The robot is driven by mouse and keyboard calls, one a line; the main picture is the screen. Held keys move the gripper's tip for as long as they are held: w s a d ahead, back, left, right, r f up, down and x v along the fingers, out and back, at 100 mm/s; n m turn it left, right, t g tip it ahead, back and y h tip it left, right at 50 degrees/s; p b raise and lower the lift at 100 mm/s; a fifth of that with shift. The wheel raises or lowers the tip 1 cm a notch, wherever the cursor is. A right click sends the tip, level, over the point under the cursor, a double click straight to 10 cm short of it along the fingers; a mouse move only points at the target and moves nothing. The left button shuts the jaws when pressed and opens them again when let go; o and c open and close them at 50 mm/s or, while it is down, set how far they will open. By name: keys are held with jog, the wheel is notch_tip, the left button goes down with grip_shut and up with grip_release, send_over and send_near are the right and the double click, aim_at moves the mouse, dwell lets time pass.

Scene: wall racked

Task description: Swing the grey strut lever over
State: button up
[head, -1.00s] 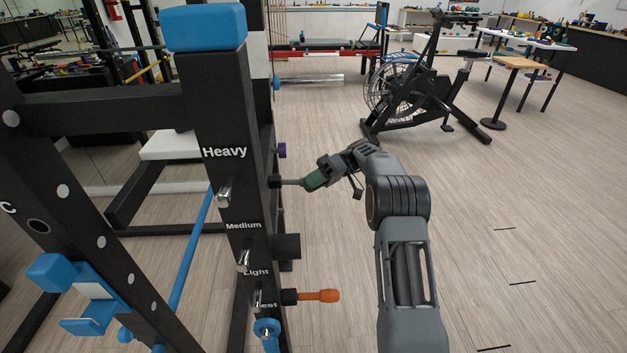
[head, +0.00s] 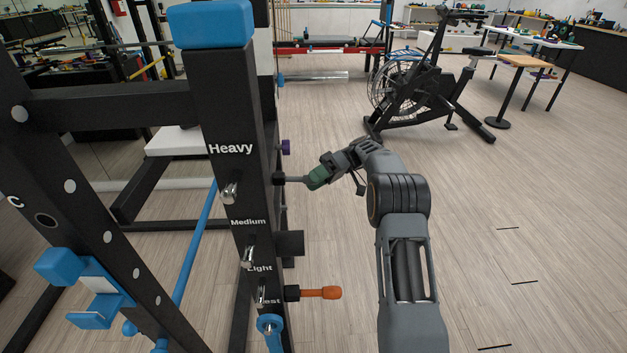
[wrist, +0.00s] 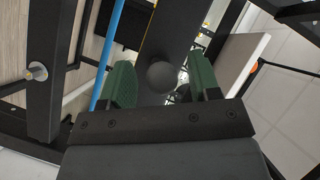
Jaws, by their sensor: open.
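The grey strut lever (head: 295,179) sticks out to the right from a black hub on the rack post, beside the "Heavy" label. My gripper (head: 314,178), with green fingers, is at the lever's outer end. In the wrist view a round dark grey knob (wrist: 162,76), which looks like the lever's end, sits between the two green fingers. The fingers are apart, one on each side of it, with gaps visible. The lever's tip is partly hidden by the fingers in the head view.
The black rack post (head: 226,110) stands just left of the gripper. Below are a dark block (head: 290,243) and an orange handle (head: 320,293); a purple knob (head: 286,147) is just above. An exercise bike (head: 420,90) stands behind.

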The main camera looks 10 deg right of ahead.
jog(key=shift+r, duration=0.1)
jog(key=shift+r+p, duration=0.3)
jog(key=shift+p, duration=0.05)
notch_tip(320, 180, up, 3)
jog(key=p, duration=0.2)
jog(key=shift+s+r+p, duration=0.15)
jog(key=shift+r+p, duration=0.05)
jog(key=shift+p, duration=0.2)
jog(key=s+r+p, duration=0.1)
jog(key=s+r, duration=0.3)
jog(key=s, duration=0.3)
jog(key=s+d+r+p, duration=0.1)
jog(key=s+r, duration=0.3)
jog(key=s, duration=0.2)
jog(key=shift+s+d+r, duration=0.15)
jog(key=shift+s+r, duration=0.2)
jog(key=shift+r, duration=0.05)
jog(key=shift+c, duration=0.2)
